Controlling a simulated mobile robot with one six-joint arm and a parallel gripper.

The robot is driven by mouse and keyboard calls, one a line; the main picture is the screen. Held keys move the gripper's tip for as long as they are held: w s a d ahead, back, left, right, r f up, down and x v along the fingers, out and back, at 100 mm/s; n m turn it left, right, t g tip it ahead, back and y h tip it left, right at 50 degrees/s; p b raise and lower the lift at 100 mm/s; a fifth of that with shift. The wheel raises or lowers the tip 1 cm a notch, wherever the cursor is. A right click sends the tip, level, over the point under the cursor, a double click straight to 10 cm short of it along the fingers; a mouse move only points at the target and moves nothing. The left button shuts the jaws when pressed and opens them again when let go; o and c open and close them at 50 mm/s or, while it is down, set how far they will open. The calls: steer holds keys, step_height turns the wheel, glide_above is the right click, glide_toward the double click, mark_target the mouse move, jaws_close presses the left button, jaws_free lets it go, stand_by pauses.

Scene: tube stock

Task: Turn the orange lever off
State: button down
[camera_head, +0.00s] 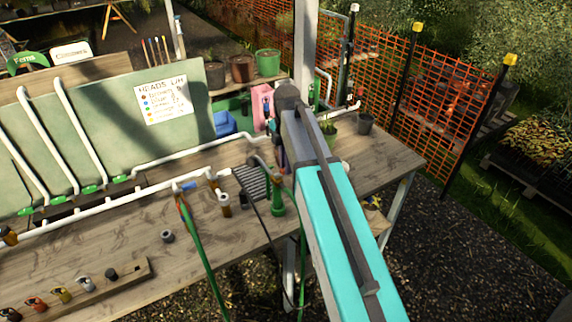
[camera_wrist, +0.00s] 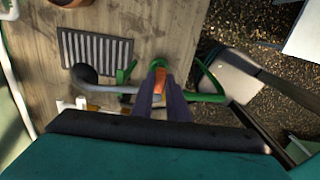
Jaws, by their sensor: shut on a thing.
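The orange lever (camera_wrist: 161,86) shows as a small patch at the tips of my gripper (camera_wrist: 160,96) in the wrist view. The two dark fingers are closed around it from both sides. A green fitting (camera_wrist: 126,74) stands just left of the fingers, and a green hose (camera_wrist: 212,84) curves at their right. The fingers hide much of the lever, so its angle cannot be told. In the head view, my teal arm covers this spot, and I cannot make out the lever.
A dark slatted grate (camera_head: 253,182) lies on the wooden bench (camera_head: 135,262). White pipes (camera_head: 130,203) run along the bench to the left. A sign with coloured dots (camera_head: 162,98) hangs on the back panel. A rack with several small coloured pieces (camera_head: 100,288) sits at the front left.

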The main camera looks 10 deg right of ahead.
steer(key=shift+s+a+m+b, duration=0.35)
steer(key=shift+s+m, duration=0.4)
steer(key=shift+m, duration=2.2)
steer(key=shift+s+a+m+b, duration=0.4)
steer(key=shift+s+m, duration=0.4)
steer(key=shift+m, duration=2.1)
steer(key=shift+s+a+m+b, duration=0.35)
steer(key=shift+s+m, duration=0.4)
steer(key=shift+m, duration=2.2)
steer(key=c, duration=1.7)
jaws_free()
